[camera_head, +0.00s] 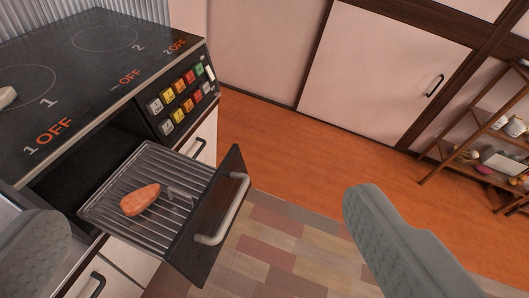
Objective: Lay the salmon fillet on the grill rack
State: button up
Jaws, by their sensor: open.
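The salmon fillet (140,199), a small orange-pink piece, lies on the bars of the grill rack (172,163), left of its middle. The rack sits in a grill drawer that is pulled out from under the stove, with a dark front panel and a pale handle (225,210). My gripper (205,240) is open, its two grey fingers wide apart at the lower left and lower right of the view. Nothing is held between them. The fillet shows clear of both fingers.
The stove top (95,60) with its marked burners is above the drawer, and colored buttons (180,98) are on its front. A wooden shelf (480,125) with small items stands at the right. The floor (290,150) between is clear, with a patterned mat (290,250) below.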

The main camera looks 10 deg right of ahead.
jog(key=s+d+r+m+t+h, duration=0.1)
jog(key=s+d+r+m+t, duration=0.1)
jog(key=s+r, duration=0.3)
jog(key=s+t, duration=0.1)
jog(key=s, duration=0.3)
jog(key=shift+s+d+r+t, duration=0.2)
jog(key=shift+s+r+t, duration=0.1)
jog(key=shift+s, duration=0.1)
dwell(0.4)
